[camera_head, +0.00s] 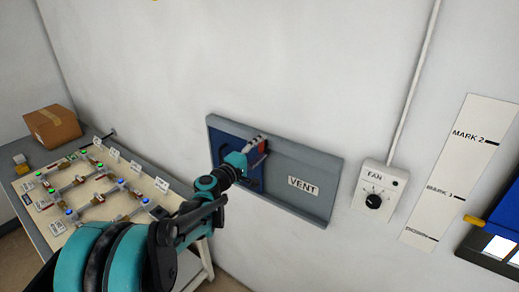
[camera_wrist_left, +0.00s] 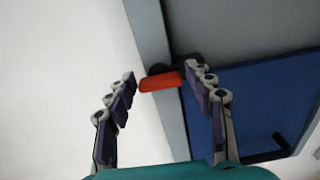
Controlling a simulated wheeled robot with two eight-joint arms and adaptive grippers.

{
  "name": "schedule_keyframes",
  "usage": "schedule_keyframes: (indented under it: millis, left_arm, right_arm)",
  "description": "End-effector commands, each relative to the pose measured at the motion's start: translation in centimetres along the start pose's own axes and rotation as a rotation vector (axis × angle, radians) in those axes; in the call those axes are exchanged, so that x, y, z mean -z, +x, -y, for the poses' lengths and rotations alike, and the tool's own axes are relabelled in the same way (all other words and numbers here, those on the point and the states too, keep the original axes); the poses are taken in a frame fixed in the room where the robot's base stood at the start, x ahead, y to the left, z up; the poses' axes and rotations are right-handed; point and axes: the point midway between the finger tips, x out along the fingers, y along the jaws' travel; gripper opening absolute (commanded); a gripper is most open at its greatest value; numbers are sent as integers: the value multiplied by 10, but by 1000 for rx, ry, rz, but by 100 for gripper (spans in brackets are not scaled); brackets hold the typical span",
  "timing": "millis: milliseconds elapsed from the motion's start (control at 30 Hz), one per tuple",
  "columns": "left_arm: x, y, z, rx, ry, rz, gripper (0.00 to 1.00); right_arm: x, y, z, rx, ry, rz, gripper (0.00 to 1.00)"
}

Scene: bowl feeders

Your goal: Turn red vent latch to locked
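The red vent latch (camera_wrist_left: 161,82) is a short red bar on a dark pivot at the edge of the grey vent frame (camera_wrist_left: 158,40). In the wrist view it lies roughly across the picture. My left gripper (camera_wrist_left: 167,77) is open, with its fingertips on either side of the latch. The right-hand fingertip is very near the latch end; I cannot tell whether it touches. In the head view my left gripper (camera_head: 256,149) is at the vent panel (camera_head: 312,169) and mostly hides the latch. My right gripper is not in view.
A blue vent door (camera_wrist_left: 255,95) with a black handle (camera_wrist_left: 268,154) lies beside the latch. A fan control box (camera_head: 378,190) is on the wall to the right. A table with a fixture board (camera_head: 130,190) and a cardboard box (camera_head: 52,126) stand at left.

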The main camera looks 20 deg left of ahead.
Motion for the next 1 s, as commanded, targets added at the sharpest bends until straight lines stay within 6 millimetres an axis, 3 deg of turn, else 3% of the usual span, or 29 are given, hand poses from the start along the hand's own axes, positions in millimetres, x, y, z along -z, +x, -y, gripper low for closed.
schedule_keyframes:
  millis: [300, 433, 800, 1000]
  left_arm:
    - [0, 0, 0, -1, -3, -1, 66]
    - [1, -10, -1, -1, -3, -3, 66]
    - [1, -86, 0, -1, -2, -4, 66]
    - [1, -114, 0, -1, -2, -2, 66]
  right_arm:
    - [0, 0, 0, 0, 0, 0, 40]
    - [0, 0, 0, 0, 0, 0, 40]
    - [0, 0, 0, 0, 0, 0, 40]
    - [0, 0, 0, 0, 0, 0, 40]
